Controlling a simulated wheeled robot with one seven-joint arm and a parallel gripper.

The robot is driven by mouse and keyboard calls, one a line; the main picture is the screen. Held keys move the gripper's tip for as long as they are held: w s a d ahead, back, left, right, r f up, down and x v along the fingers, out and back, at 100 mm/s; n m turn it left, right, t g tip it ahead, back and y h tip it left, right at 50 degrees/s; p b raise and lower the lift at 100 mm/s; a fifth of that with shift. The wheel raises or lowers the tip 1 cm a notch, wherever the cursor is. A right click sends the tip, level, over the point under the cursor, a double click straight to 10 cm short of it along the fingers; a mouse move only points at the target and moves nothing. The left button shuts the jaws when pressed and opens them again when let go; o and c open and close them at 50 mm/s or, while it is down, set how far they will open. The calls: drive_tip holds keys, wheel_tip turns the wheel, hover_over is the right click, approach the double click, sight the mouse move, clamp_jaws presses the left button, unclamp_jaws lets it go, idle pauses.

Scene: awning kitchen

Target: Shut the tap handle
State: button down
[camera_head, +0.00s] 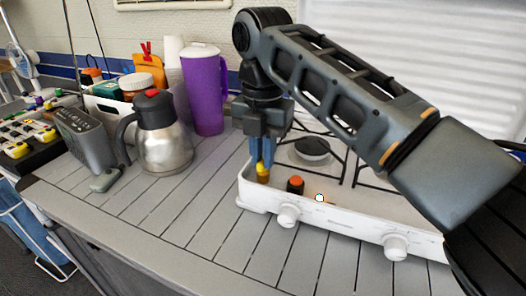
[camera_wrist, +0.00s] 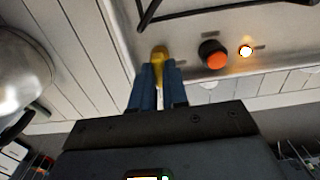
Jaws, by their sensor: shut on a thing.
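The yellow tap handle (camera_head: 262,174) stands at the left end of the white stove's top, near its front edge. It also shows in the wrist view (camera_wrist: 160,54), upper middle, partly hidden by the fingers. My gripper (camera_head: 261,162) reaches down over it from above. Its blue fingers (camera_wrist: 159,76) are shut on the yellow handle, one on each side. The lower part of the handle is only partly seen.
The white stove (camera_head: 340,222) has front knobs and black grates. An orange-topped button (camera_head: 295,185) and a lit lamp (camera_head: 319,198) sit just right of the handle. A steel jug (camera_head: 164,140) and purple tumbler (camera_head: 205,95) stand left. The front-left counter is clear.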

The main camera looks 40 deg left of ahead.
drive_tip(key=shift+r+p, duration=0.15)
drive_tip(key=shift+p, duration=0.2)
drive_tip(key=m+p, duration=0.2)
drive_tip(key=p, duration=0.1)
drive_tip(key=shift+r+m+p, duration=0.15)
drive_tip(key=shift+m+p, duration=0.15)
drive_tip(key=shift+p, duration=0.05)
drive_tip(key=m+p, duration=0.5)
drive_tip(key=shift+m+p, duration=0.3)
drive_tip(key=shift+p, duration=0.1)
drive_tip(key=m+p, duration=0.4)
drive_tip(key=m, duration=0.1)
drive_tip(key=shift+f+m+p, duration=0.15)
drive_tip(key=shift+m+p, duration=0.45)
drive_tip(key=shift+m, duration=0.55)
drive_tip(key=shift+f+m+p, duration=0.1)
drive_tip(key=shift+m+p, duration=0.5)
drive_tip(key=shift+m, duration=0.55)
drive_tip(key=shift+w, duration=0.1)
drive_tip(key=c, duration=1.1)
unclamp_jaws()
drive_tip(key=shift+c, duration=0.2)
